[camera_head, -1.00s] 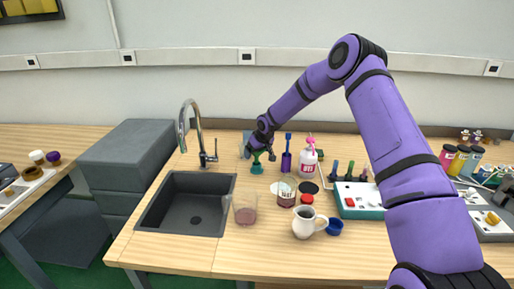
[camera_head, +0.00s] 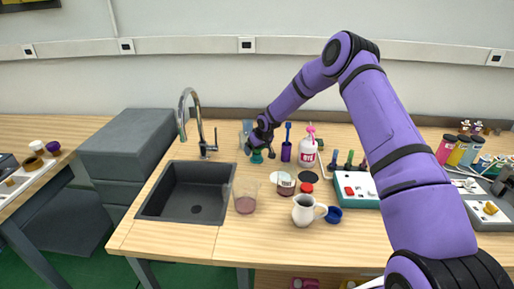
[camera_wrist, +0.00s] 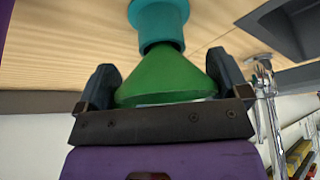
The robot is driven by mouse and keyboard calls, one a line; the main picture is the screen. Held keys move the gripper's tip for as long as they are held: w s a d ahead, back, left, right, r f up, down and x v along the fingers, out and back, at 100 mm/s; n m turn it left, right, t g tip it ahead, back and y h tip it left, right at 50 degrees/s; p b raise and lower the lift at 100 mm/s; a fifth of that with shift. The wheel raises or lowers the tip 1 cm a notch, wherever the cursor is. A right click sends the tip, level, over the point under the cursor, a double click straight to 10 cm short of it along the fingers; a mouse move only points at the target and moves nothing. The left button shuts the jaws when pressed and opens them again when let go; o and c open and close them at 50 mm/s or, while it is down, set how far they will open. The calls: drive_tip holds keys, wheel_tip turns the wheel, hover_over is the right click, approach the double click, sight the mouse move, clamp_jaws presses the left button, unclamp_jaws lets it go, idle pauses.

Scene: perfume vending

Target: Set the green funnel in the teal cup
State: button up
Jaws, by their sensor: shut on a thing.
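My gripper (camera_head: 259,147) is shut on the green funnel (camera_wrist: 165,78), with one finger on each side of its wide part. The funnel is directly at the teal cup (camera_wrist: 160,32), its narrow end toward the cup's mouth. The cup stands on the wooden counter, and it also shows in the head view (camera_head: 257,158), just below my gripper. The funnel's narrow end is hidden at the cup, so I cannot tell how deep it sits.
The sink (camera_head: 188,192) and tap (camera_head: 204,145) are to the left. A purple item (camera_head: 286,149) and a white bottle (camera_head: 307,154) stand close on the right. A glass beaker (camera_head: 245,194), jar (camera_head: 286,184) and white jug (camera_head: 304,210) stand in front.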

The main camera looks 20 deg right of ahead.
drive_tip(key=o, duration=0.5)
drive_tip(key=shift+o, duration=0.2)
drive_tip(key=s+r+h, duration=0.1)
drive_tip(key=s+r, duration=0.4)
drive_tip(key=r, duration=0.4)
drive_tip(key=s+d+r, duration=0.1)
drive_tip(key=s+r, duration=0.4)
drive_tip(key=r, duration=0.4)
drive_tip(key=s+r+h, duration=0.1)
drive_tip(key=s+r, duration=0.5)
drive_tip(key=r, duration=0.3)
drive_tip(key=s+r+m, duration=0.1)
drive_tip(key=s+r, duration=0.9)
drive_tip(key=s, duration=0.2)
drive_tip(key=s+r+m, duration=0.1)
drive_tip(key=s+r, duration=0.1)
drive_tip(key=s, duration=1.3)
drive_tip(key=s+r+m, duration=0.1)
drive_tip(key=s+r, duration=0.1)
drive_tip(key=s, duration=1.2)
drive_tip(key=shift+s+m, duration=0.3)
drive_tip(key=shift+s, duration=0.05)
